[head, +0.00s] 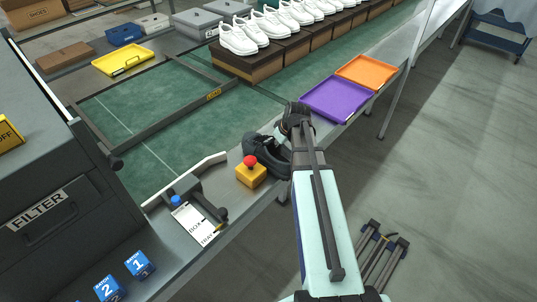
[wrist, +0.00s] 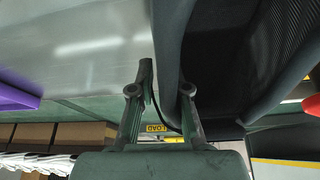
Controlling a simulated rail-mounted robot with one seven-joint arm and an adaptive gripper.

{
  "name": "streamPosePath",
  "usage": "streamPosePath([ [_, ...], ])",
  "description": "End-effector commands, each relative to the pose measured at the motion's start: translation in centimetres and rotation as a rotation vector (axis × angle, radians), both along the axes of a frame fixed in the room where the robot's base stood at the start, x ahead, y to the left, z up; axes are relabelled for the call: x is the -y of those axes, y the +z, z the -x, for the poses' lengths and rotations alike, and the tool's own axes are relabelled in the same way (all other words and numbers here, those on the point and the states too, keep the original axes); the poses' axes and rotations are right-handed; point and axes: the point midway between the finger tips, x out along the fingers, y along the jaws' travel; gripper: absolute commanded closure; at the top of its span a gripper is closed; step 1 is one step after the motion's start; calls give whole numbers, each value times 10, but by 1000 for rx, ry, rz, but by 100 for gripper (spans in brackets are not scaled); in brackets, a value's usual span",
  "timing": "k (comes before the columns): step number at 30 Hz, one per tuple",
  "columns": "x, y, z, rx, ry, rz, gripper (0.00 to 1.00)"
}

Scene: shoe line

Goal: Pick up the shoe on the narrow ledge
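A dark grey-black shoe (head: 259,153) lies on the narrow grey ledge (head: 237,206) in the head view, beside a yellow box with a red button. In the wrist view the shoe (wrist: 232,62) fills the upper right, and its thick rim runs down between my fingers. My gripper (wrist: 165,72) has its left finger at the outer side of that rim. The right finger's tip is hidden by the shoe. The fingers stand close together with the rim between them. In the head view my gripper is mostly hidden behind my wrist at the shoe's right end.
The yellow box with red button (head: 251,172) stands close to the shoe. A purple tray (head: 336,99) and orange tray (head: 366,71) lie farther along the ledge. White shoes (head: 243,37) stand on brown boxes across the green belt. A label holder (head: 194,222) is nearer.

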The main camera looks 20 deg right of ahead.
Motion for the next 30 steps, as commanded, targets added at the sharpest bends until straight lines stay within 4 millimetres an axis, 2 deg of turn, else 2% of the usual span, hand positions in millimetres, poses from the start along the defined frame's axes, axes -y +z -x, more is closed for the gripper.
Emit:
streamPosePath([
  [6, 0, -1, 0, 1, 0, 0, 84],
  [8, 0, -1, 0, 0, 0, 0, 100],
  [22, 0, 1, 0, 2, 0, 0, 100],
  [30, 0, 15, -1, 4, 0, 1, 100],
])
